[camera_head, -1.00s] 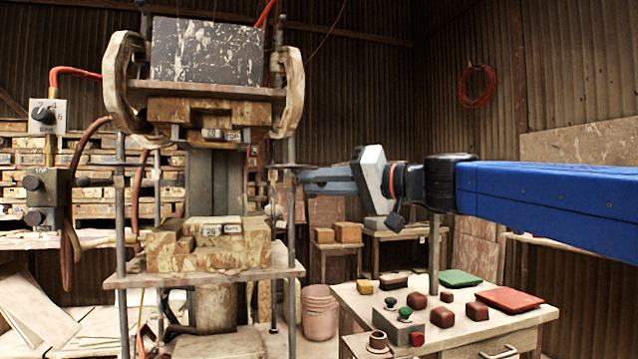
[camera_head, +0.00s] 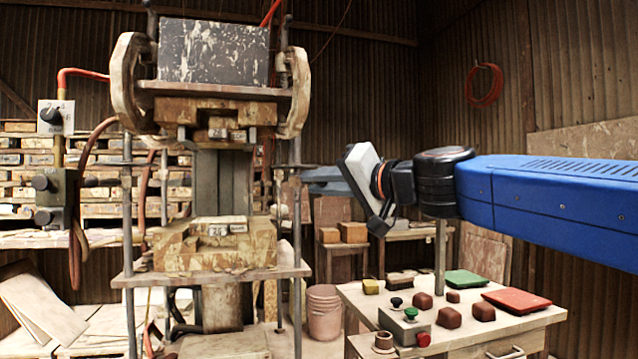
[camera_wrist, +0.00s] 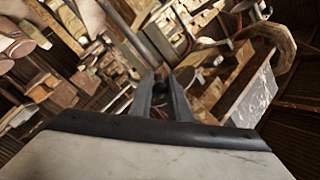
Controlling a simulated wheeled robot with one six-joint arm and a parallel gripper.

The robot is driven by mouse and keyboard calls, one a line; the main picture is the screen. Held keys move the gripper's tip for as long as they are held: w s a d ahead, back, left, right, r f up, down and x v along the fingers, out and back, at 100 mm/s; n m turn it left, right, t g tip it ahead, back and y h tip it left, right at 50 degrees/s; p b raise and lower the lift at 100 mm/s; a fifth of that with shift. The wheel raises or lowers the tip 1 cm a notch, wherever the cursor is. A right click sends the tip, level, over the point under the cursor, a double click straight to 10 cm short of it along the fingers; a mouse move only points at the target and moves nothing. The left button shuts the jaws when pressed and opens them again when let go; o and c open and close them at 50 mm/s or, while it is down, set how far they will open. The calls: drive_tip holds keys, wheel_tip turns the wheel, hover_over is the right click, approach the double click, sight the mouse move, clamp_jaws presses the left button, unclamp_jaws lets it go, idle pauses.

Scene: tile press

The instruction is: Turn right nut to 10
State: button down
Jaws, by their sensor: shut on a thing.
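The press (camera_head: 230,90) stands at left centre in the head view, with upright rods on both sides. My gripper (camera_head: 308,177) reaches in from the right to the press's right rod (camera_head: 297,225). Its grey fingers end at the rod, about midway between the upper plate and the lower shelf. In the wrist view my gripper (camera_wrist: 168,78) is closed around a small dark part at the rod, which I take to be the right nut. The nut is mostly hidden by the fingers, and no number on it can be read.
A bench (camera_head: 350,297) with a button box (camera_head: 404,325), brown blocks, a green pad (camera_head: 466,282) and a red pad (camera_head: 516,301) stands below my arm. The press's lower shelf (camera_head: 215,276) carries stacked blocks. A dial box (camera_head: 55,117) is at far left.

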drive_tip(key=shift+r, duration=0.3)
drive_tip(key=c, duration=1.8)
unclamp_jaws()
drive_tip(key=shift+s, duration=0.1)
drive_tip(key=shift+f, duration=0.1)
drive_tip(key=v, duration=1.7)
drive_tip(key=shift+s+d, duration=0.1)
